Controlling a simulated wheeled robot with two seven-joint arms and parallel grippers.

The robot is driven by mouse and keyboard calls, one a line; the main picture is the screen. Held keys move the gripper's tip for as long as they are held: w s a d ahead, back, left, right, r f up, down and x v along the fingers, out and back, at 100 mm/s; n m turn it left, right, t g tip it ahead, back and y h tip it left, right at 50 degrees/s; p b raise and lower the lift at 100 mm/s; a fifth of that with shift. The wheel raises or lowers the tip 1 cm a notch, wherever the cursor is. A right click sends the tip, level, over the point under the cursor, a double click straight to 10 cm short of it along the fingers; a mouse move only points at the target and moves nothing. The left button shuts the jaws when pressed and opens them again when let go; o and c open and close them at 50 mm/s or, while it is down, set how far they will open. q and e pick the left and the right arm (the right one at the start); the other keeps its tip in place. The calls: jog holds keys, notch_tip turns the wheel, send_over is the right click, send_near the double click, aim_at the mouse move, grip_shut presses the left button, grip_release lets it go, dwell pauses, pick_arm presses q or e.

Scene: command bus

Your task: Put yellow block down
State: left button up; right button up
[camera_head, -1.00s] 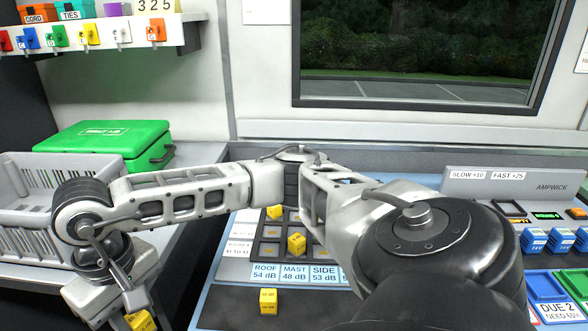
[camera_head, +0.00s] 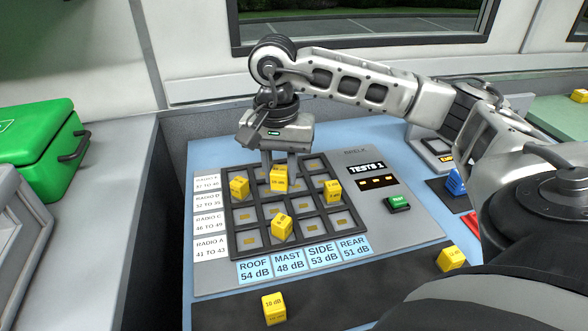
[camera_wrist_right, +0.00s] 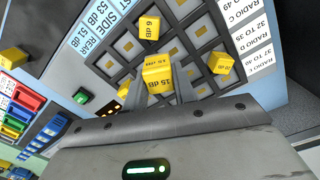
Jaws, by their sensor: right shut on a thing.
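My right gripper (camera_head: 279,170) points down over the grid panel (camera_head: 218,271), its fingers shut on a yellow block (camera_head: 279,183). The held block also shows in the right wrist view (camera_wrist_right: 158,74), marked 15 dB, between the fingers. It is at the grid's back half; I cannot tell whether it touches the panel. Other yellow blocks sit on the grid: one at the left (camera_head: 239,187), one at the right (camera_head: 333,190) and one nearer the front (camera_head: 282,228). My left gripper is not in view.
A loose yellow block (camera_head: 274,309) lies on the dark strip in front, and another (camera_head: 451,258) lies right of it. A green test button (camera_head: 398,203) is right of the grid. A green case (camera_head: 40,145) stands at the left. My right forearm spans the panel's back.

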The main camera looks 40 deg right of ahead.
jog(key=s+d+r+m+b, duration=0.1)
jog(key=s+d+r+m, duration=0.1)
jog(key=d+m, duration=0.45)
jog(key=s+d+r+m+b, duration=0.1)
jog(key=s+d+r+m, duration=0.1)
jog(key=d+m, duration=0.45)
jog(key=w+f, duration=0.2)
jog(key=w, duration=0.2)
jog(key=w+f+p, duration=0.1)
jog(key=w+f, duration=0.2)
jog(key=w, duration=0.1)
jog(key=w+a+f, duration=0.1)
jog(key=w+f, duration=0.2)
jog(key=w, duration=0.2)
jog(key=shift+f, duration=0.1)
jog(key=shift+w+f, duration=0.4)
pick_arm(q)
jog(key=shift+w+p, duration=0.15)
jog(key=shift+p, duration=0.15)
pick_arm(e)
jog(key=shift+w+f, duration=0.1)
jog(key=shift+f, duration=1.6)
jog(key=shift+f, duration=0.1)
jog(key=o, duration=1)
